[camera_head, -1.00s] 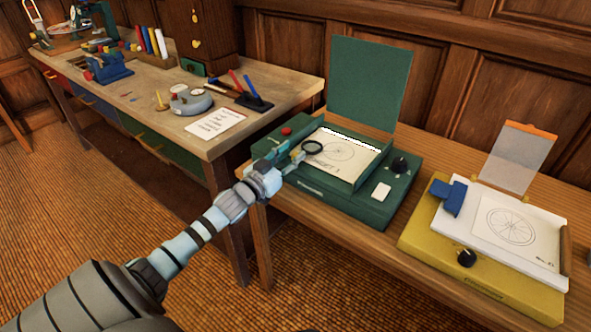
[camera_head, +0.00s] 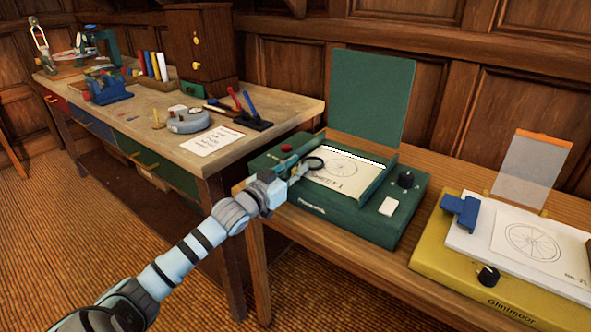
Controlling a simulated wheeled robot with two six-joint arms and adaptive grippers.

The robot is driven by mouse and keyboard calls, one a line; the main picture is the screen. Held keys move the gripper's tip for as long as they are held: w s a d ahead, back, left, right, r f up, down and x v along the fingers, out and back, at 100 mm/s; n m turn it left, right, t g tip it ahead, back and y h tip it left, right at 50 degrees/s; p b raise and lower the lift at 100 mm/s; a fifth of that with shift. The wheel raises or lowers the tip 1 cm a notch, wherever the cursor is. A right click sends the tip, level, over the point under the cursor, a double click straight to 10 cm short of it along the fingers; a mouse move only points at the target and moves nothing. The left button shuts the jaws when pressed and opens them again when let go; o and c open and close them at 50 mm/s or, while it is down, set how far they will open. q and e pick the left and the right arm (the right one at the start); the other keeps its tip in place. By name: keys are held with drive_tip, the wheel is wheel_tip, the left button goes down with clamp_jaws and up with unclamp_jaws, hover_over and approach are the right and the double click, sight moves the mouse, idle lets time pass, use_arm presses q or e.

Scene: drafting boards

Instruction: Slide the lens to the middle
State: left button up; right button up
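The lens (camera_head: 314,164) is a small round glass in a dark ring. It stands over the left side of the paper (camera_head: 346,172) with a wheel drawing, in the green drafting box (camera_head: 333,205). My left gripper (camera_head: 297,173) is at the left rim of this box, with its fingertips close beside the lens ring. The fingers are small and overlap the rim, so I cannot tell whether they are closed on the lens mount. My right gripper is not in view.
The box's green lid (camera_head: 368,95) stands open behind it. A black knob (camera_head: 406,179) and a white block (camera_head: 388,206) are on its right, a red button (camera_head: 286,148) at its left. A yellow board (camera_head: 470,265) stands right. A cluttered workbench (camera_head: 165,150) is left.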

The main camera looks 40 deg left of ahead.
sight(317, 187)
use_arm(q)
clamp_jaws()
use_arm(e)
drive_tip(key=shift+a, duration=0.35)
use_arm(q)
drive_tip(key=d+p, duration=0.6)
drive_tip(key=shift+d+r, duration=0.1)
drive_tip(key=shift+d, duration=0.15)
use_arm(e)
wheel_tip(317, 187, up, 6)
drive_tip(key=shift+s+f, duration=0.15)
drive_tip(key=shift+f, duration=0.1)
use_arm(q)
drive_tip(key=o, duration=0.6)
unclamp_jaws()
